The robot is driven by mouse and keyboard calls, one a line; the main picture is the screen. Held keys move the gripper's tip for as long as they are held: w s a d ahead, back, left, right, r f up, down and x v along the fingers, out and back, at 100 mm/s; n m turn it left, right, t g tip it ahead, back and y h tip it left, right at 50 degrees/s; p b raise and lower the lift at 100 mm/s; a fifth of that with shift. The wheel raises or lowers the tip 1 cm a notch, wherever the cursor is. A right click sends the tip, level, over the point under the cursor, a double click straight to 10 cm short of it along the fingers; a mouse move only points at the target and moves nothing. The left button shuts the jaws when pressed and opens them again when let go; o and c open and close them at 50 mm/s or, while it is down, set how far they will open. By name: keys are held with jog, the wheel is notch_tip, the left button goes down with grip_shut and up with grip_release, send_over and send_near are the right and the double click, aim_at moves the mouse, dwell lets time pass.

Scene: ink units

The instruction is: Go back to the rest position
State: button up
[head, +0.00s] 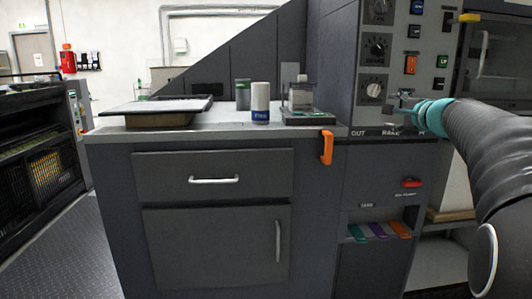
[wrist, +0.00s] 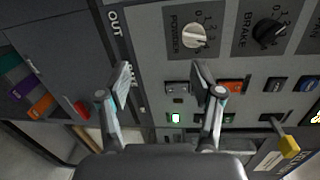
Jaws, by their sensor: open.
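My gripper (head: 398,104) is at the right in the head view, in front of the lower part of the grey control panel (head: 362,65). My dark arm with a teal band reaches in from the right edge. In the wrist view my gripper (wrist: 163,78) has its two fingers spread apart with nothing between them. The panel's face (wrist: 150,45) lies beyond the fingers. A lit green button (wrist: 175,118) shows between the fingers, and a white POWDER knob (wrist: 194,36) is just above the right fingertip. Whether a finger touches the panel I cannot tell.
A counter (head: 225,130) left of the panel holds a flat tray (head: 160,105), a white-and-blue can (head: 260,102), a green-grey can (head: 243,94) and a small clear device (head: 301,98). An orange hook (head: 327,147) hangs from its edge. A yellow-ended lever (wrist: 288,147) sticks out from the panel.

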jog(key=s+a+f+n+g, duration=0.45)
jog(key=s+f, duration=0.25)
jog(key=f, duration=0.3)
jog(key=s+a+f+n+g, duration=0.35)
jog(key=s+a+f, duration=0.3)
jog(key=f, duration=0.45)
jog(key=s+a+f+n+g, duration=0.1)
jog(key=s+a+f+n, duration=0.2)
jog(key=s, duration=0.5)
jog(key=s+a+f+n+g+h, duration=0.1)
jog(key=s+a+f+n, duration=0.2)
jog(key=s, duration=0.5)
jog(key=s+a+f+n+g, duration=0.1)
jog(key=s+a+f+n, duration=0.2)
jog(key=s, duration=0.5)
jog(key=shift+s+a+n+p, duration=0.15)
jog(key=shift+a+n+p, duration=0.35)
jog(key=shift+a, duration=0.6)
